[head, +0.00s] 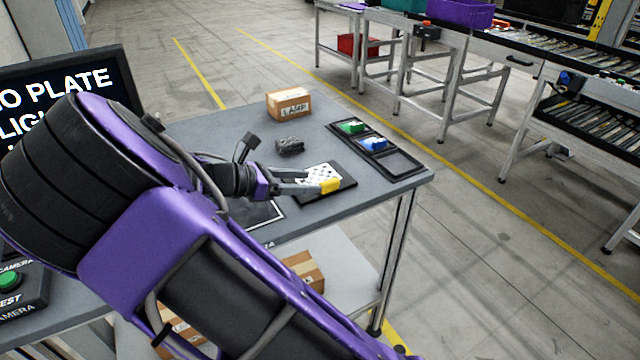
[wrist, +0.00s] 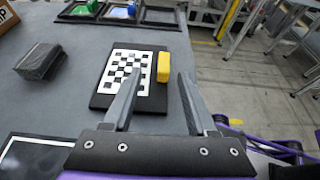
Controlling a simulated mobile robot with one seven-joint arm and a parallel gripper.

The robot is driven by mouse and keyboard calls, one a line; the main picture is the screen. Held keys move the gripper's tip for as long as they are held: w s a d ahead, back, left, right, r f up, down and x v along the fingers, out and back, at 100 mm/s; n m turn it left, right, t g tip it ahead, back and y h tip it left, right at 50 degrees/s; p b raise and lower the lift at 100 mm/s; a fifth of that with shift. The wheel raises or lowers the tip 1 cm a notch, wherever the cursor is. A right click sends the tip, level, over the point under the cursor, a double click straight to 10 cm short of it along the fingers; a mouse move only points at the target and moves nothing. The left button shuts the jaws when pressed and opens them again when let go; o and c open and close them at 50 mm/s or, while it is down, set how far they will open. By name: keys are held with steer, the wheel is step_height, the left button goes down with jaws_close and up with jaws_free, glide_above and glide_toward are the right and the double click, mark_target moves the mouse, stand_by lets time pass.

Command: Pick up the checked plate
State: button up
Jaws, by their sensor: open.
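The checked plate (head: 319,173) is a flat black-and-white checkerboard on a black pad (head: 346,178) on the grey table. In the wrist view the plate (wrist: 126,73) lies flat, with a yellow block (wrist: 163,67) at its right edge. That block also shows in the head view (head: 331,186). My gripper (head: 313,181) is open and empty. In the wrist view its fingertips (wrist: 161,74) appear on either side of the yellow block, the left one overlapping the plate. I cannot tell the height left between fingers and block.
A black three-slot tray (head: 402,164) holds a green block (head: 351,126) and a blue block (head: 373,143); its near slot is empty. A dark wrapped lump (head: 290,146) and a cardboard box (head: 288,103) stand behind the plate.

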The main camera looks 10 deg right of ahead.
mark_target(326, 182)
steer(key=x, duration=0.3)
steer(key=b+x, duration=0.1)
steer(key=x, duration=0.1)
steer(key=shift+s+d+f, duration=0.1)
steer(key=shift+s+d, duration=0.05)
steer(key=shift+d, duration=0.25)
jaws_close()
stand_by(1.1)
